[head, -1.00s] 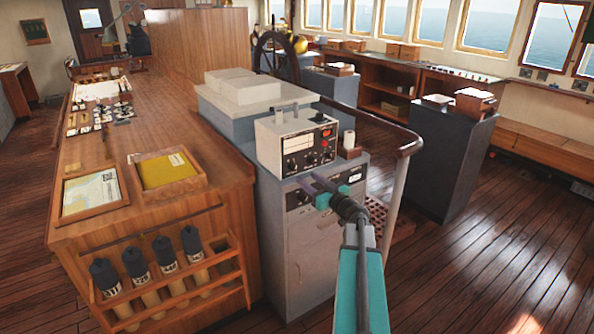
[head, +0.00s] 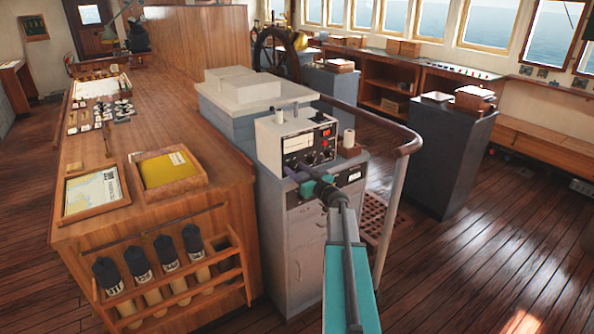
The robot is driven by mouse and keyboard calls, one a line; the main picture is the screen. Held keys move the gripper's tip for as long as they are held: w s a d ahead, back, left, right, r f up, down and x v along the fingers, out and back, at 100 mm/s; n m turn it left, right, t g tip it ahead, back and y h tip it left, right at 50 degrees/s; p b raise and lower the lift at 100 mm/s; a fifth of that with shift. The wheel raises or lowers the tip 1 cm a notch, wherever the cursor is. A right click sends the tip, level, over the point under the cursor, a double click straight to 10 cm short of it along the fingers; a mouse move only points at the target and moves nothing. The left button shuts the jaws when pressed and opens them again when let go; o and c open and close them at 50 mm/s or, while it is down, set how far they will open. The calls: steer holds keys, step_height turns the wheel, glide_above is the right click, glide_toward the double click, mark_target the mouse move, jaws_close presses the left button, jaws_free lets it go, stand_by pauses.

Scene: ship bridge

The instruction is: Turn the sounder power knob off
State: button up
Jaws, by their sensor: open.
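The sounder (head: 291,134) is a cream instrument box with a handle on top. It stands on a grey cabinet (head: 301,246). Its front panel has a pale meter on the left, a red display at upper right and several dark knobs (head: 325,143) on the right and along the bottom. I cannot tell which knob is the power knob. My gripper (head: 297,173) is in front of the lower part of the panel, its dark fingers pointing left and hiding part of the lower edge. It looks open, with nothing visible between the fingers. I cannot tell whether it touches the panel.
A white cup (head: 349,138) in a wooden holder stands right of the sounder. A wooden counter (head: 190,211) with chart trays is at left. A curved wooden handrail (head: 404,150) runs at right. The floor at right is clear up to a grey pedestal (head: 449,160).

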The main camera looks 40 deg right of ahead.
steer(key=c, duration=1.1)
steer(key=shift+o, duration=0.2)
steer(key=shift+n, duration=0.4)
steer(key=n+b, duration=0.1)
steer(key=n, duration=0.4)
steer(key=shift+f, duration=0.1)
steer(key=n+b, duration=0.2)
steer(key=n, duration=0.4)
steer(key=o, duration=1.1)
steer(key=shift+c, duration=0.2)
